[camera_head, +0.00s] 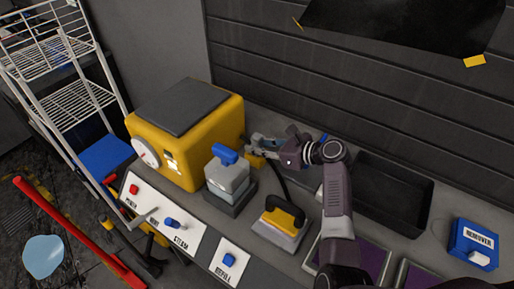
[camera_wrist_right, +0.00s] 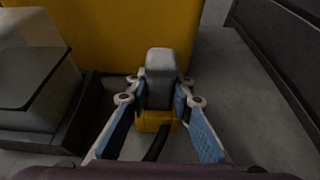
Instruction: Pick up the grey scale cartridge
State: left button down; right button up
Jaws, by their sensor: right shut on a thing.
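The grey scale cartridge (camera_wrist_right: 161,72) is a small upright block with a rounded top, seated at a yellow holder (camera_wrist_right: 154,121) beside the yellow steam machine (camera_head: 190,140). My right gripper (camera_head: 257,146) reaches in from the right at the machine's right side. In the right wrist view its two blue-padded fingers (camera_wrist_right: 160,92) stand on either side of the cartridge and are shut on it. In the head view the fingers largely hide the cartridge. My left gripper is not in view.
A grey-clear tank with a blue handle (camera_head: 226,156) stands close left of the gripper. A yellow-handled iron (camera_head: 284,220), an empty dark tray (camera_head: 395,190) and a blue remover box (camera_head: 474,243) are on the bench. A dark hose runs below the holder.

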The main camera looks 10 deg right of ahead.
grip_shut()
jog(key=shift+r, duration=0.15)
